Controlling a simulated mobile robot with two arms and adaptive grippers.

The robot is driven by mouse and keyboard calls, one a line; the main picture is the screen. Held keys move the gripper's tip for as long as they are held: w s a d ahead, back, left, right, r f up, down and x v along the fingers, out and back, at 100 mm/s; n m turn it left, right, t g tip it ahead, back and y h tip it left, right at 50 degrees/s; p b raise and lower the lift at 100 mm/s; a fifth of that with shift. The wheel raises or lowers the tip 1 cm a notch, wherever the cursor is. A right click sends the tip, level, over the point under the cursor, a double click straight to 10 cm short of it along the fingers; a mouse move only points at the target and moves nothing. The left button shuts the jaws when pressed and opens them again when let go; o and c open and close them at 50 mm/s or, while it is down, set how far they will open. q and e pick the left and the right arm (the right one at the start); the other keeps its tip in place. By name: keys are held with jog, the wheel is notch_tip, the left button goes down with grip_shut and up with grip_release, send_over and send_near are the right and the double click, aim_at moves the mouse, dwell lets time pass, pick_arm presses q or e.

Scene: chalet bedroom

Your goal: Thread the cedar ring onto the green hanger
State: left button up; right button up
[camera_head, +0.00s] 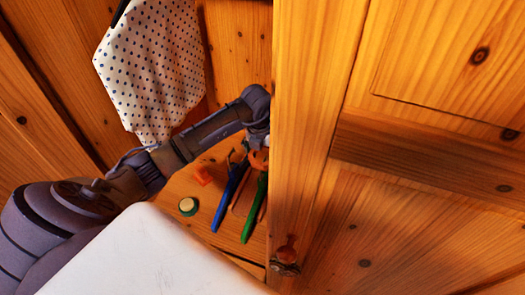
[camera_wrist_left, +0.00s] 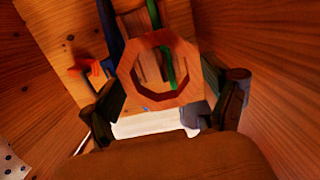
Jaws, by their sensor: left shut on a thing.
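The cedar ring (camera_wrist_left: 130,84) is an orange-brown, many-sided wooden ring in the left wrist view. My left gripper (camera_wrist_left: 160,88) is shut on it, with one dark finger on each side. In the head view a small part of the ring (camera_head: 259,160) shows below my left gripper (camera_head: 257,146). The green hanger (camera_head: 254,210) slants down just below the ring in the head view. In the left wrist view the green hanger (camera_wrist_left: 155,14) runs behind the ring's upper rim and shows through its hole. I cannot tell whether it passes through the ring. My right gripper is out of view.
A blue hanger (camera_head: 229,202) is close left of the green one, with brownish hangers beside them. A small orange-red piece (camera_head: 203,175) and a round cream-and-green item (camera_head: 188,207) are left of these. A dotted cloth (camera_head: 150,65) hangs behind my arm. A wooden door (camera_head: 420,215) fills the right.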

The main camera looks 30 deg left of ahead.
pick_arm(q)
jog(key=shift+f+b, duration=0.9)
jog(key=shift+f, duration=0.5)
jog(key=shift+f+b, duration=0.7)
jog(key=shift+f, duration=0.2)
jog(key=o, duration=0.7)
jog(key=r, duration=0.4)
jog(key=s+r, duration=0.1)
jog(key=r, duration=0.6)
jog(key=shift+s+d+r, duration=0.2)
jog(key=shift+s+r, duration=0.05)
jog(key=shift+r, duration=0.15)
